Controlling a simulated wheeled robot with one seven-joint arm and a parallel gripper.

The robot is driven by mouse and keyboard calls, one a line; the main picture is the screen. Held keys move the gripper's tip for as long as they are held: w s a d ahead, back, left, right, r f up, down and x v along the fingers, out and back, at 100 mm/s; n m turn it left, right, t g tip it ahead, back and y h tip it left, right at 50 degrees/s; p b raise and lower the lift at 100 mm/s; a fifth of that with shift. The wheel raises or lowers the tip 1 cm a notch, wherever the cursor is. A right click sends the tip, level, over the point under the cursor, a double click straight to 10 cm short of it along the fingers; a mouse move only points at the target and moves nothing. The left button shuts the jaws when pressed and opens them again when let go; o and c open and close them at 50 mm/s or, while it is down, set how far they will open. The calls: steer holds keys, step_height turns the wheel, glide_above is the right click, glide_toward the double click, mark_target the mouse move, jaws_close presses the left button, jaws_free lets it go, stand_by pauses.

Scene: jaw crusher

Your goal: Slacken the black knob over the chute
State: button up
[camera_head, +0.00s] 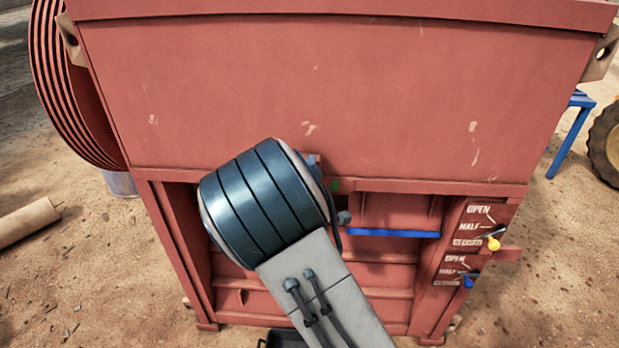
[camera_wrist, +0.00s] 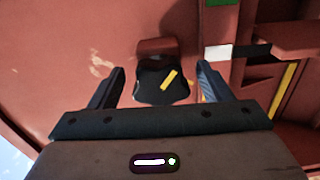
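The black knob (camera_wrist: 150,83) has a yellow stripe slanting up to the right and sits at a reddish-brown block (camera_wrist: 157,47) on the red machine. My gripper (camera_wrist: 161,70) is open in the wrist view, with one finger on each side of the knob. A gap shows between the knob and each finger; the one on the right looks narrower. I cannot tell how deep the knob lies between the fingers. In the head view my arm covers the knob and my gripper. Which part is the chute is not clear.
The red crusher body (camera_head: 300,90) fills the head view. Right of my arm are a blue-edged bar (camera_head: 393,233), a yellow-ended lever (camera_head: 493,243) and a blue-ended lever (camera_head: 468,282) beside position labels. A green patch (camera_wrist: 217,2) and white patch (camera_wrist: 218,52) lie right of the knob.

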steer(key=shift+s, duration=0.1)
steer(key=s+b, duration=0.2)
steer(key=s, duration=1.1)
steer(key=shift+s+a, duration=0.25)
steer(key=shift+s, duration=0.05)
steer(key=s+d+r+m+g, duration=0.1)
steer(key=s+d+m+g, duration=0.6)
steer(key=s+d+m, duration=0.1)
steer(key=s+d+r+m+g, duration=0.2)
steer(key=s+d+m+g, duration=0.5)
steer(key=s+d+m, duration=0.2)
steer(key=shift+s+d+r+y, duration=0.3)
steer(key=shift+s+d, duration=0.2)
steer(key=shift+s, duration=0.7)
